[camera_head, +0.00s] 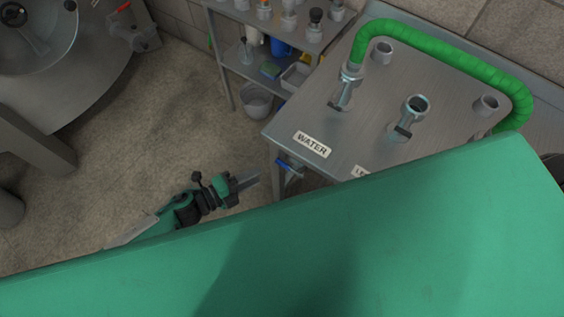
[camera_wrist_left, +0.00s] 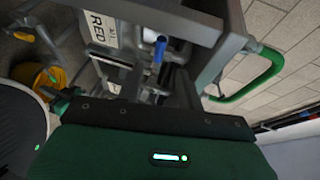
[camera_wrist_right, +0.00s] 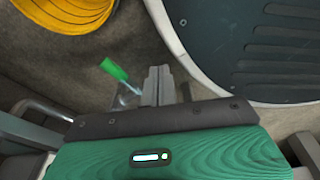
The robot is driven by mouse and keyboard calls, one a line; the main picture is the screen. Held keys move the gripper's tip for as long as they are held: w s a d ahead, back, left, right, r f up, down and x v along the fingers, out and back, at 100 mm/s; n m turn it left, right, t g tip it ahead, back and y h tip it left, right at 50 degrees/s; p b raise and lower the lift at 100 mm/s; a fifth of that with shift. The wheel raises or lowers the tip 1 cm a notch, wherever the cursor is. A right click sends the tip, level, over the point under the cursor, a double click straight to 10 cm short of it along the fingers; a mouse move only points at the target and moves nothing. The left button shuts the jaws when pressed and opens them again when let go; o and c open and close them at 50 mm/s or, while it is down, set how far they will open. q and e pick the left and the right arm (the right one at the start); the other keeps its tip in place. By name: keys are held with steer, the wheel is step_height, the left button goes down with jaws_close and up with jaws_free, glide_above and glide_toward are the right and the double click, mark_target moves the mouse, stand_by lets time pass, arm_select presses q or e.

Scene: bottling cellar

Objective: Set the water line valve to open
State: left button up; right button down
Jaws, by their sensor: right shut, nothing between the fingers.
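The metal table (camera_head: 365,125) carries a plate marked WATER (camera_head: 312,144). A small blue valve lever (camera_head: 288,164) sits just under the table edge below that plate. A blue lever (camera_wrist_left: 160,48) also shows upright in the left wrist view, ahead of the jaws. My left gripper (camera_head: 248,181) is just left of the lever in the head view, apart from it, and looks open and empty. The valve's exact setting is unclear.
A green hose (camera_head: 440,48) arches over the table's pipe fittings. A shelf (camera_head: 262,68) with fittings and a bucket (camera_head: 256,101) stand behind. A yellow hose coil (camera_wrist_right: 65,12) shows near my right gripper. My own green arm part hides the table's front right.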

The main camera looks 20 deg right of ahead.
mark_target(282, 163)
arm_select(q)
steer(key=x, duration=1)
steer(key=shift+d, duration=0.2)
